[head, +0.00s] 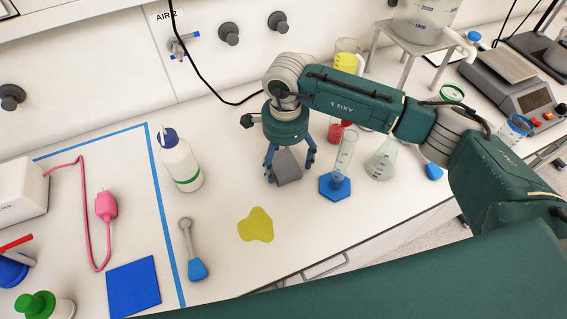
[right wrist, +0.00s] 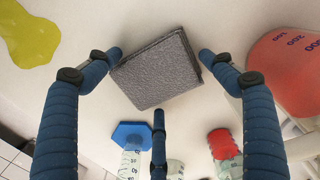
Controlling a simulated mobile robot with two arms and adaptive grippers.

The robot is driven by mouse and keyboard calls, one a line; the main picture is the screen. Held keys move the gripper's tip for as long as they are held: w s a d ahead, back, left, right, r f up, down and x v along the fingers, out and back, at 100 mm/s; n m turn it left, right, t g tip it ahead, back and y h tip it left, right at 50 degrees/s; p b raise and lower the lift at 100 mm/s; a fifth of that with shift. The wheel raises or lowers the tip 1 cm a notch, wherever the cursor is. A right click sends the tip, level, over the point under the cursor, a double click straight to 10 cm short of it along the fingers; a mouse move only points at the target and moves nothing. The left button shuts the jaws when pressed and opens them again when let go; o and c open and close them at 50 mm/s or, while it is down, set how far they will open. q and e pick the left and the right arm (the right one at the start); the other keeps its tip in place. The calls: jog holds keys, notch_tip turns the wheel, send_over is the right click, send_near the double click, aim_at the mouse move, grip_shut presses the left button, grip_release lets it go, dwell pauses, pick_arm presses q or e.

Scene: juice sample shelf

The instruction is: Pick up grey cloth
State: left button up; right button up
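The grey cloth (head: 288,168) is a folded square pad on the white bench, below my right gripper (head: 290,166). In the right wrist view the cloth (right wrist: 157,72) lies between the spread blue fingers of my right gripper (right wrist: 160,62). One fingertip is at or very near its left edge and another is just off its right edge; I cannot tell whether they touch it. The third finger points up from below, near the cloth's lower edge. The right gripper is open around the cloth. My left gripper is not in view.
A graduated cylinder on a blue base (head: 335,186) stands close right of the cloth, with a conical flask (head: 383,160) beyond. A red-liquid beaker (head: 336,132) is behind. A yellow spill (head: 256,225) lies in front. A wash bottle (head: 180,163) stands to the left.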

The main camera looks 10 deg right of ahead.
aim_at(285, 162)
jog(key=c, duration=0.7)
jog(key=shift+o, duration=0.2)
jog(key=shift+r, duration=0.5)
notch_tip(285, 162, up, 19)
jog(key=b, duration=0.5)
jog(key=o, duration=0.3)
jog(key=shift+c, duration=1.4)
